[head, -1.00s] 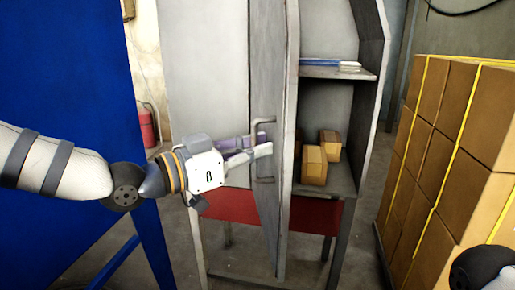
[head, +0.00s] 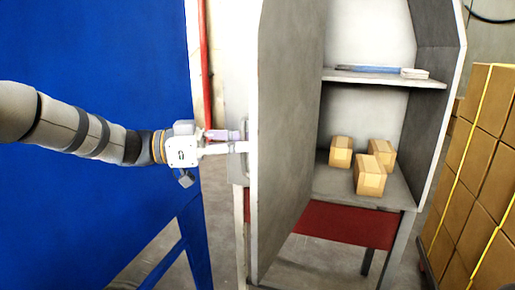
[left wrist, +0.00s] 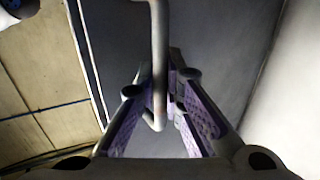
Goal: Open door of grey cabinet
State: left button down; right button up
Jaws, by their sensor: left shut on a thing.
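The grey cabinet (head: 436,108) stands right of centre in the head view, its inside showing. Its grey door (head: 290,130) stands open, swung out to the left. My left gripper (head: 240,147) comes from the left and is shut on the door handle (head: 246,160) at the door's outer face. In the left wrist view the handle (left wrist: 159,60) is a bent metal bar between the purple-padded fingers of the left gripper (left wrist: 165,95). Most of the handle is hidden behind the door's edge in the head view. My right gripper is not in view.
Several small cardboard boxes (head: 370,178) sit on the lower shelf; flat blue and white items (head: 375,70) lie on the upper shelf. A blue panel (head: 100,60) stands at the left. Stacked, yellow-strapped cartons (head: 485,160) stand at the right. Floor shows below the cabinet.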

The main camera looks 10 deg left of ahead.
pick_arm(q)
jog(key=shift+w+a, duration=0.2)
jog(key=shift+a, duration=0.25)
jog(key=c, duration=1.7)
grip_release()
